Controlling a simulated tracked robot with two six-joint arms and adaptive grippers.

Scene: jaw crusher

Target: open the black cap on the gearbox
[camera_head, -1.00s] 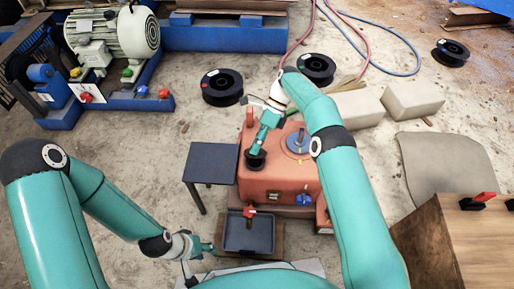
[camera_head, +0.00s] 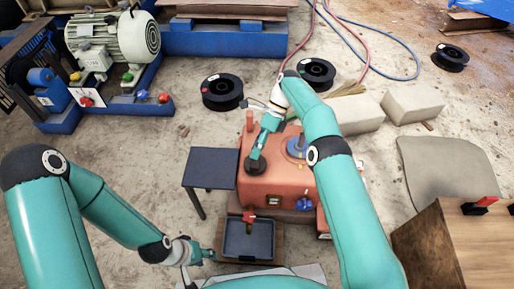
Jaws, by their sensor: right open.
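The gearbox (camera_head: 275,187) is an orange-red box on the ground in the middle of the head view. The black cap (camera_head: 255,168) is a round dark piece on the left part of its top. My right gripper (camera_head: 257,155) reaches down from above, its fingertips open at the cap. The fingers partly hide the cap, so I cannot tell whether they touch it. My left gripper (camera_head: 211,256) is low in the view, left of a dark tray and away from the gearbox. It is too small to tell whether its jaws are open.
A small dark table (camera_head: 211,167) stands just left of the gearbox. The dark tray (camera_head: 249,240) lies in front of it. A blue disc (camera_head: 297,146) with a post is on the gearbox top. A wooden box (camera_head: 465,245) stands at right. Black spools (camera_head: 222,90) lie behind.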

